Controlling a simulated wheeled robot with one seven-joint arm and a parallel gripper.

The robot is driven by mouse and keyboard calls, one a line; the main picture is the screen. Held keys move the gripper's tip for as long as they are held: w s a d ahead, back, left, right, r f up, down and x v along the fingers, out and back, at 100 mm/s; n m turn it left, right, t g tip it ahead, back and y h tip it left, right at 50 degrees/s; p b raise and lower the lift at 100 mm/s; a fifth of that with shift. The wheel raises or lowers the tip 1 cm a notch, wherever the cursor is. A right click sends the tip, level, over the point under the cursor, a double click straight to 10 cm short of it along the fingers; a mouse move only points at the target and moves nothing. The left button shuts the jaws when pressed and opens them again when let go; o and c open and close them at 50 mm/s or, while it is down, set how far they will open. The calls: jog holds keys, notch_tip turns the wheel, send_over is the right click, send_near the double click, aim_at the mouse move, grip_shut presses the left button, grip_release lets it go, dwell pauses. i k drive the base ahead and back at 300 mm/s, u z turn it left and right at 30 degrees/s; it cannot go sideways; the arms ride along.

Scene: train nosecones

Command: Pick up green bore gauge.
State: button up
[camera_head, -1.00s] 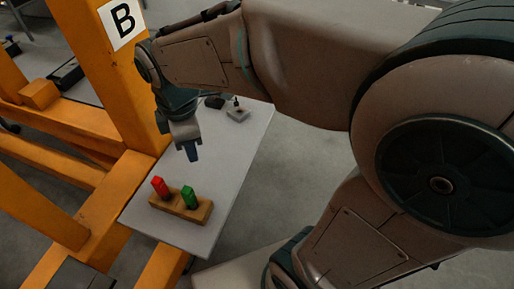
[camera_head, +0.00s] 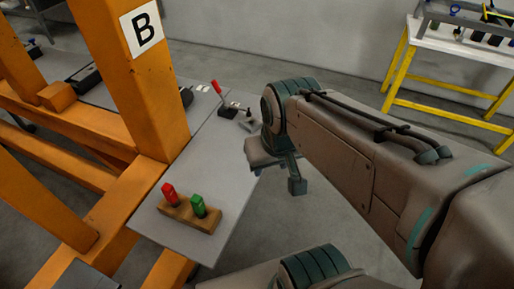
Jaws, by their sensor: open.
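The green bore gauge (camera_head: 199,206) stands upright in a wooden block (camera_head: 175,213) near the front of a grey shelf. A red gauge (camera_head: 169,193) stands in the same block, to its left. My gripper (camera_head: 297,186) is up and to the right of the block, over the shelf's right edge in the picture. It is open, with nothing seen between its fingers, and is well apart from the green gauge. Part of the gripper is hidden behind my wrist.
The grey shelf (camera_head: 215,165) is mostly clear between the block and small items at its back, among them a red-handled device (camera_head: 226,108). An orange frame post marked B (camera_head: 140,85) rises on the left. A yellow-legged table (camera_head: 450,45) stands far right.

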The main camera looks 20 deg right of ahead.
aim_at(197, 201)
jog(key=k, duration=1.1)
jog(key=u, duration=0.55)
jog(key=i, duration=0.8)
jog(key=u, duration=0.45)
